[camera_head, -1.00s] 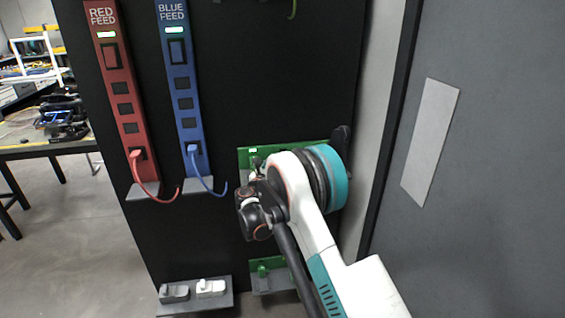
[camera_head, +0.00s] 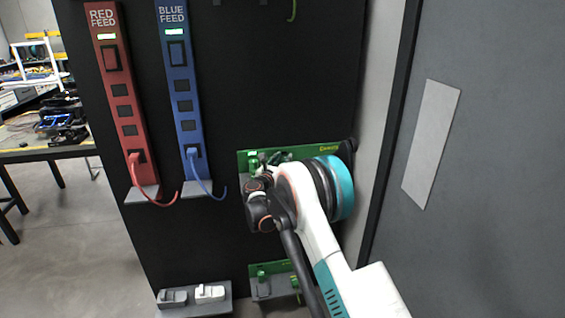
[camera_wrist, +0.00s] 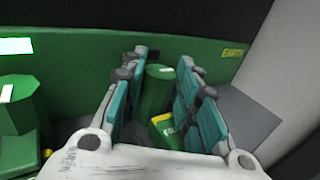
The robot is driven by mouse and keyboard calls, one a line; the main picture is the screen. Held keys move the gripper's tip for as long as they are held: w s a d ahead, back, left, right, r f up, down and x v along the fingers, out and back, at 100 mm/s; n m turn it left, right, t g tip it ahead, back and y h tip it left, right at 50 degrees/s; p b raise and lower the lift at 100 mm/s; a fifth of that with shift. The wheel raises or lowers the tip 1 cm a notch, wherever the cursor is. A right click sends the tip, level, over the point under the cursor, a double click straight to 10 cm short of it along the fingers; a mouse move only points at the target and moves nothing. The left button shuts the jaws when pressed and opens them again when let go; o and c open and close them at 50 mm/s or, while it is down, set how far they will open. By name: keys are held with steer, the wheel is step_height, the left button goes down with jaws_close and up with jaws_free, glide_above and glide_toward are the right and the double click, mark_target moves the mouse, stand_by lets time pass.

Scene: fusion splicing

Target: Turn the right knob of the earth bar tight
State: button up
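The green earth bar (camera_head: 300,153) is on the black panel, with its yellow label near the right end; it also spans the wrist view (camera_wrist: 75,60). In the wrist view, the right knob (camera_wrist: 157,92), a green upright cylinder, stands between the two teal finger pads of my gripper (camera_wrist: 162,75). The fingers are apart on either side of the knob; a narrow gap shows on its right, and contact on its left is unclear. A yellow-and-green piece (camera_wrist: 164,125) shows below it. The left knob (camera_wrist: 18,105) is left of my gripper. My arm hides the right knob in the head view.
The red feed strip (camera_head: 119,90) and blue feed strip (camera_head: 182,90) hang left of the bar, each with a plugged cable. Below are a grey shelf (camera_head: 215,305) with light blocks and a smaller green holder (camera_head: 270,270). A grey wall (camera_head: 480,200) stands close on the right.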

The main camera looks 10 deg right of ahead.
steer(key=shift+w+a+m+g+h, duration=0.1)
steer(key=shift+a+m+g+h, duration=0.05)
steer(key=shift+m+g+h, duration=0.65)
steer(key=o, duration=0.8)
steer(key=v, duration=1.2)
steer(key=shift+f, duration=0.15)
steer(key=shift+o, duration=0.2)
